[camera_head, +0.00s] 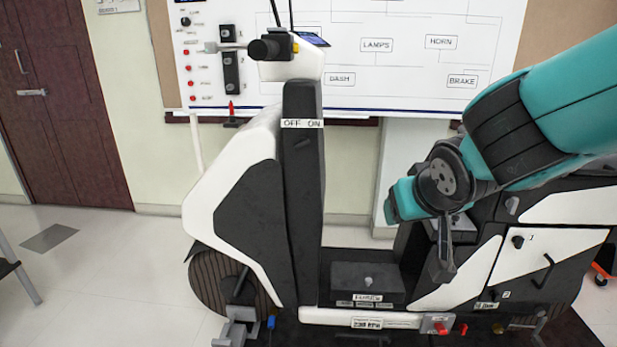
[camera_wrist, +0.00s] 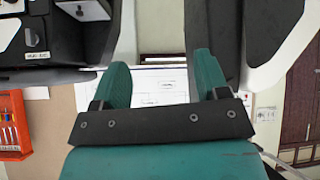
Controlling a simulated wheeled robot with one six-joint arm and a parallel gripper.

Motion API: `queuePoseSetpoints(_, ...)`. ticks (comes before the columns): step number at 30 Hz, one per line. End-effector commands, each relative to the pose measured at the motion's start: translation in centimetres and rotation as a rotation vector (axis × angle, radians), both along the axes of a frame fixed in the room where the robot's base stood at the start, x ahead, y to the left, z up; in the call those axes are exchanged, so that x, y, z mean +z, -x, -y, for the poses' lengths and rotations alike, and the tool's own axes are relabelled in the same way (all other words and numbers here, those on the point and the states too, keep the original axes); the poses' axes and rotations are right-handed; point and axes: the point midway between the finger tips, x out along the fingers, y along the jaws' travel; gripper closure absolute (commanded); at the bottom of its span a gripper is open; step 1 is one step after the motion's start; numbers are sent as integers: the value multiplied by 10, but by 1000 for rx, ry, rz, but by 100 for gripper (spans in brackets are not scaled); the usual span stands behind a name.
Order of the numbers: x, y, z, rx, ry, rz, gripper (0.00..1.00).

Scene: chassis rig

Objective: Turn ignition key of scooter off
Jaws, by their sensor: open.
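The scooter (camera_head: 248,186) is white and dark grey, in front of a wall board. On its front column, a white OFF ON label (camera_head: 302,123) shows OFF on the left and ON on the right. A small dark shape just below the label may be the ignition key; its angle is too small to read. My gripper (camera_wrist: 160,68) shows in the wrist view with two teal fingers spread wide and nothing between them. In the head view my arm comes from the right, its end over the footwell and seat area, clear of the column. The key cannot be made out in the wrist view.
The handlebar grip (camera_head: 272,47) juts out above the column. A raised box (camera_head: 366,282) sits on the footwell floor. The seat body with white doors (camera_head: 543,262) is at the right. Open space lies between the column and my arm. A red rack (camera_wrist: 13,125) shows in the wrist view.

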Motion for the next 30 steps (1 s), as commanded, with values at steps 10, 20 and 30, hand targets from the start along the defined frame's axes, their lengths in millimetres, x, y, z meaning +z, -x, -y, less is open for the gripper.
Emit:
queuePoseSetpoints(10,-45,-86,-117,87,245,944,32)
queuePoseSetpoints(20,-34,-70,-171,217,308,1183,32)
queuePoseSetpoints(30,-18,-99,-174,215,309,1179,32)
